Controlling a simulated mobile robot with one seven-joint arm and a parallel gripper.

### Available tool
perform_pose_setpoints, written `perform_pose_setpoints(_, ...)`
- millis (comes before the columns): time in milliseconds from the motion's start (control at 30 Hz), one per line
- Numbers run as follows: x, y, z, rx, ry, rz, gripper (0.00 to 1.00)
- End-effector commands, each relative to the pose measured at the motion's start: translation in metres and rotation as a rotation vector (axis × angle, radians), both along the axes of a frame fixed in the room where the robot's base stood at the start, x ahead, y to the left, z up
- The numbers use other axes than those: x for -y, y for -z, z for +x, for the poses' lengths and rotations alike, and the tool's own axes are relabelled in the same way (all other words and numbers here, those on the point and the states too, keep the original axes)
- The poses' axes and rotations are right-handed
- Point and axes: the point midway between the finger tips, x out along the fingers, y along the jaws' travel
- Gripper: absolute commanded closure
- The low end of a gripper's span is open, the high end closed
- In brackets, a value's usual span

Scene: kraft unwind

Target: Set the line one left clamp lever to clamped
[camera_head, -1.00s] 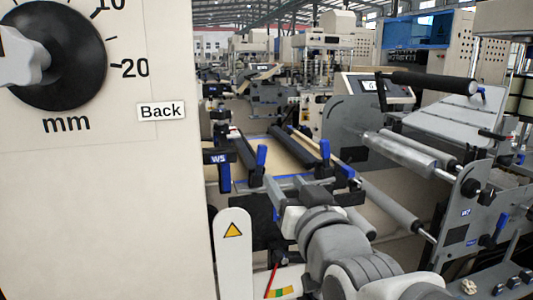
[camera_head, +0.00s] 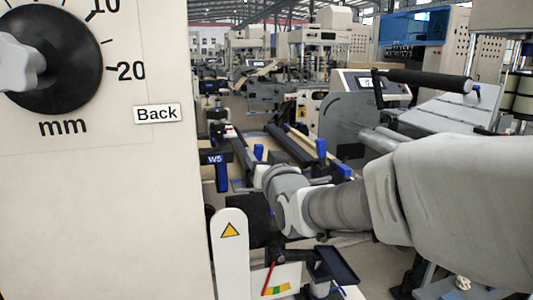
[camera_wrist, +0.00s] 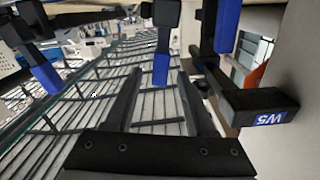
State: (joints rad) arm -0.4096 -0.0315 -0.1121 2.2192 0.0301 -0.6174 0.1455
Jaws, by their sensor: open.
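My gripper (camera_wrist: 160,76) is open, with its two dark fingers spread in the wrist view. A blue-tipped black lever (camera_wrist: 161,68) hangs in line with the gap between the fingertips; I cannot tell whether it is between them or beyond them. Other blue-tipped levers show at the left (camera_wrist: 45,76) and right (camera_wrist: 228,27). In the head view, blue levers stand at the roller frame, one beside my wrist (camera_head: 258,152) and one farther right (camera_head: 320,148). I cannot tell which is the line one left clamp lever. My wrist hides the fingers there.
A W5 bracket (camera_wrist: 265,114) juts in close to the right finger; its W5 sign (camera_head: 215,158) also shows in the head view. A large cream panel with a dial (camera_head: 90,200) fills the left. A white post with a warning triangle (camera_head: 230,255) stands below my wrist.

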Motion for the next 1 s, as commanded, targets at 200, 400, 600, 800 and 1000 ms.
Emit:
perform_pose_setpoints(200,-0.005,0.0,0.017,0.0,0.0,0.001,0.45)
perform_pose_setpoints(400,-0.006,0.0,0.02,0.0,0.0,0.001,0.45)
perform_pose_setpoints(600,-0.006,0.0,0.02,0.0,0.0,0.001,0.56)
perform_pose_setpoints(800,-0.006,0.0,0.019,0.0,0.0,0.001,0.92)
perform_pose_setpoints(1000,-0.006,0.0,0.019,0.0,0.0,0.001,1.0)
